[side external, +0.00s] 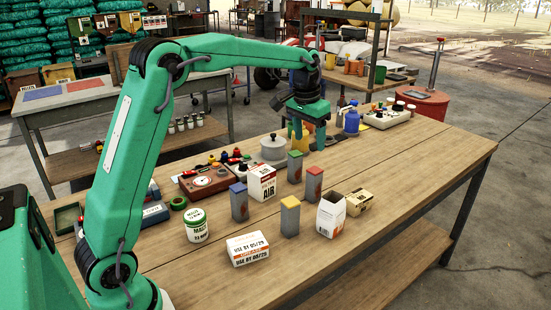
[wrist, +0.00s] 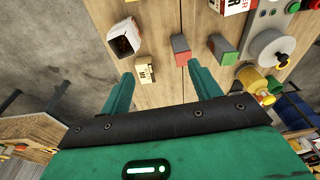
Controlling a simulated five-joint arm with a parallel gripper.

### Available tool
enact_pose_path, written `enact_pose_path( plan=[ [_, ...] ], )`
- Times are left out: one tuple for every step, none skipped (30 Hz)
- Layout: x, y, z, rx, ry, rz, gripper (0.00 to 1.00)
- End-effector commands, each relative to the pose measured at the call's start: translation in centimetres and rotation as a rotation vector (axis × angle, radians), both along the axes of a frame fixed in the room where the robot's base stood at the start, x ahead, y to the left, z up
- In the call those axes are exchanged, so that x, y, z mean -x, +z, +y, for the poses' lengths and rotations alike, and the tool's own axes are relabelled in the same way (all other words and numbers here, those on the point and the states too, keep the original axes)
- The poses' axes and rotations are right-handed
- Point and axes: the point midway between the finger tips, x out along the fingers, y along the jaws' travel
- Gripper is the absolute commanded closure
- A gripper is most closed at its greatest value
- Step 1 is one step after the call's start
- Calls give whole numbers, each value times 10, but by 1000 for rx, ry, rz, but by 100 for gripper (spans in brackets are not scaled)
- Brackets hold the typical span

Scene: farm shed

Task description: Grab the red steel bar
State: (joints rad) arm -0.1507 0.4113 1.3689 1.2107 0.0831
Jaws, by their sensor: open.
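The red steel bar (side external: 313,184) is a grey upright block with a red top and a reddish-brown patch on its side. It stands on the wooden table and also shows in the wrist view (wrist: 182,51). My gripper (side external: 307,133) is open and empty, above the table behind the bar in the side view. In the wrist view its two fingers (wrist: 165,84) are spread apart, and the bar lies beyond the fingertips, nearer the right finger. Nothing hides the bar's top.
A green-topped bar (side external: 295,167) stands close by the red one. Blue-topped (side external: 239,204) and yellow-topped (side external: 290,217) bars stand nearer. An open white box (side external: 331,215), a cardboard box (side external: 359,202), an AIR box (side external: 262,183) and a pot (side external: 273,149) surround them. The table's front right is clear.

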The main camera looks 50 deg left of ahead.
Motion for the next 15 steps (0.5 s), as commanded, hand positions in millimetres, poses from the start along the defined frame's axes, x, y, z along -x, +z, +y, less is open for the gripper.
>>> enact_pose_path(
  plan=[
    [-10,-9,5,1,3,13,37],
    [-15,-13,7,2,4,19,37],
    [-21,-19,10,4,6,28,37],
    [-25,-24,13,4,7,36,37],
    [-30,-29,15,5,9,42,37],
    [-36,-35,19,7,10,50,37],
    [-40,-40,21,7,11,55,37],
    [-44,-46,23,8,12,63,37],
    [-49,-53,26,10,14,72,37],
    [-53,-58,29,11,15,77,37],
    [-57,-64,31,12,16,83,37],
    [-61,-71,34,13,18,92,37],
    [-64,-77,37,15,20,100,37],
    [-68,-83,39,16,22,105,37],
    [-72,-90,42,17,23,112,37]
  ],
)
